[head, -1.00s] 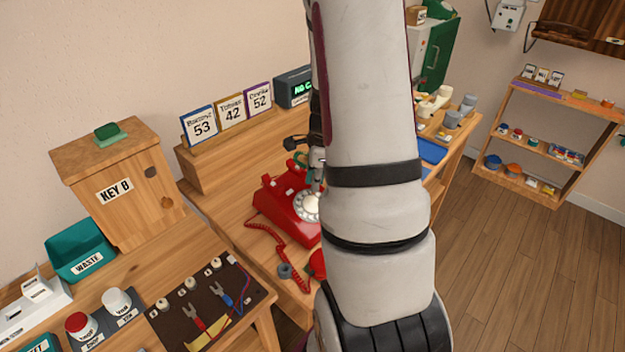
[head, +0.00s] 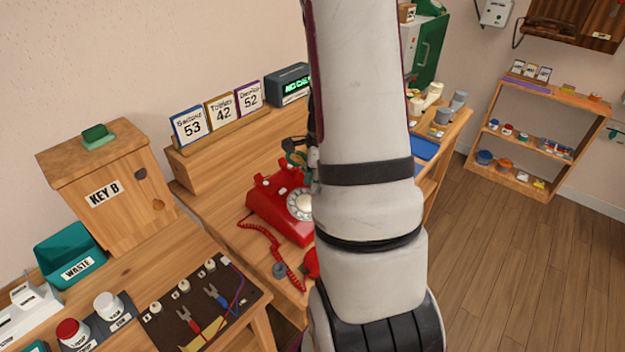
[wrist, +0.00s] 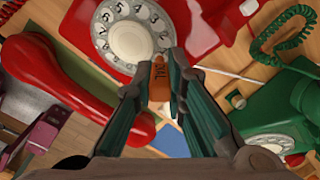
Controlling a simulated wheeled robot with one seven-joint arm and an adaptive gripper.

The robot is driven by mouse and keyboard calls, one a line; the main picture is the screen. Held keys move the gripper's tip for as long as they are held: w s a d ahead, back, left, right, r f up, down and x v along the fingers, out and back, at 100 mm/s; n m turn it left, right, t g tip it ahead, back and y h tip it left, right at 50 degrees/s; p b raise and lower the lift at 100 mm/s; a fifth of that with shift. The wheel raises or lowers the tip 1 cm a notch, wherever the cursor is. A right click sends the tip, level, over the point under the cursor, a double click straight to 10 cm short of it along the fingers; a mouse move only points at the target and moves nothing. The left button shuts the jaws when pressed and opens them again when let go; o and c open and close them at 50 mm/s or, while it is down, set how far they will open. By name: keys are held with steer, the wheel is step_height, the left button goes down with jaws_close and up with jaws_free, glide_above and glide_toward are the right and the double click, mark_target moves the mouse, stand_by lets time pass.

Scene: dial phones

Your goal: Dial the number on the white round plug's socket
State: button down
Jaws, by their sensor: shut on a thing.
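The red dial phone (head: 284,212) stands on the wooden desk, partly behind my arm. Its pale dial (wrist: 131,30) shows at the top of the wrist view. My gripper (wrist: 160,85) is shut on an orange tool marked DIAL (wrist: 160,72), just below the dial; I cannot tell whether it touches. The red handset (wrist: 75,95) lies off the phone, left of my gripper. A dark board (head: 201,305) at the lower left carries white round plugs (head: 184,286) and red and blue forked pieces. Their small tags are too small to read.
A green dial phone (wrist: 275,120) lies right of my gripper in the wrist view. Cards reading 53, 42 and 52 (head: 222,112) stand on the desk's raised back. A green-lit display box (head: 290,85) is beside them. The floor at right is clear.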

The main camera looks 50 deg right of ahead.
steer(key=shift+s+f, duration=0.25)
steer(key=shift+s, duration=0.2)
steer(key=shift+s+f+b, duration=0.2)
steer(key=shift+s+b, duration=0.15)
steer(key=shift+s, duration=0.1)
steer(key=shift+s+a+r+p, duration=0.1)
steer(key=shift+s+r+p, duration=0.1)
steer(key=shift+r+p, duration=0.25)
steer(key=shift+s+r+p, duration=0.2)
steer(key=shift+r+p, duration=0.15)
steer(key=shift+r, duration=0.1)
steer(key=shift+w+a+r+p, duration=0.1)
steer(key=shift+w+a+p, duration=0.15)
steer(key=shift+a, duration=0.9)
steer(key=shift+w+a+r+p, duration=0.15)
steer(key=shift+a+p, duration=0.05)
steer(key=shift+a, duration=1)
steer(key=shift+w+a+r+p, duration=0.1)
steer(key=shift+w+a+p, duration=0.15)
steer(key=shift+a, duration=0.9)
steer(key=shift+f, duration=0.1)
